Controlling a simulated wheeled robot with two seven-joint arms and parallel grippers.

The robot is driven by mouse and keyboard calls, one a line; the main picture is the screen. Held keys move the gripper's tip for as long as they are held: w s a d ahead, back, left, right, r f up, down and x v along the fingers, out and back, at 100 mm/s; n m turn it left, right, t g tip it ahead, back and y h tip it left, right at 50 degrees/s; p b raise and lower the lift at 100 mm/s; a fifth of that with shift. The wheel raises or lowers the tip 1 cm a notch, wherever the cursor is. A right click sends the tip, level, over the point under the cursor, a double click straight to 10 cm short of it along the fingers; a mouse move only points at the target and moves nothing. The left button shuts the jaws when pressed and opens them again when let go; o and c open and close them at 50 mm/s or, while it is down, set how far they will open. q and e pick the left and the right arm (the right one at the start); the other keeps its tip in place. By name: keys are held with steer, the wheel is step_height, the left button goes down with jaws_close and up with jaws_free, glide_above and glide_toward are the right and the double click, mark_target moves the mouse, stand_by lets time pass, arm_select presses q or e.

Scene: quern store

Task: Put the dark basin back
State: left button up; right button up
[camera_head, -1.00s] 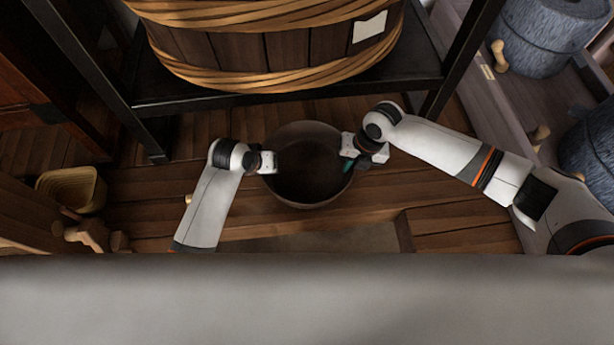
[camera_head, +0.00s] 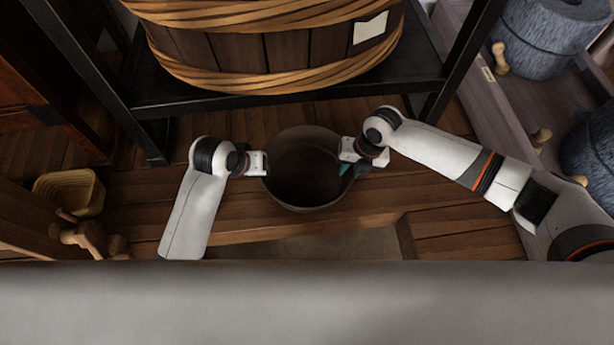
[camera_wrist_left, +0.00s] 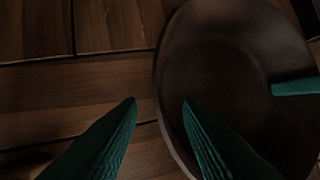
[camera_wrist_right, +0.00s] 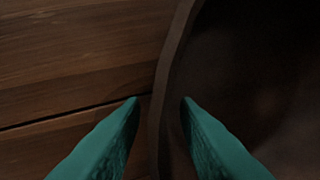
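The dark basin (camera_head: 303,201) is a round brown bowl standing on the wooden floorboards in front of the black rack. My left gripper (camera_head: 262,164) is at its left rim. In the left wrist view the basin (camera_wrist_left: 215,60) shows its rim passing between my two parted green fingers (camera_wrist_left: 158,100). My right gripper (camera_head: 347,167) is at the right rim, with a green finger inside the bowl. In the right wrist view the rim (camera_wrist_right: 163,85) runs between the parted fingers (camera_wrist_right: 160,100). Both grippers are open around the rim. The basin looks empty.
A large wooden tub (camera_head: 270,50) bound with wicker hoops stands on the black rack (camera_head: 190,104) above the basin. A yellow basket (camera_head: 70,190) is at left. Grey millstones (camera_head: 545,40) stand at right. Bare floor surrounds the basin.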

steer(key=shift+r, duration=0.1)
arm_select(q)
steer(key=v, duration=0.6)
steer(key=shift+f, duration=0.1)
arm_select(e)
steer(key=v, duration=1.2)
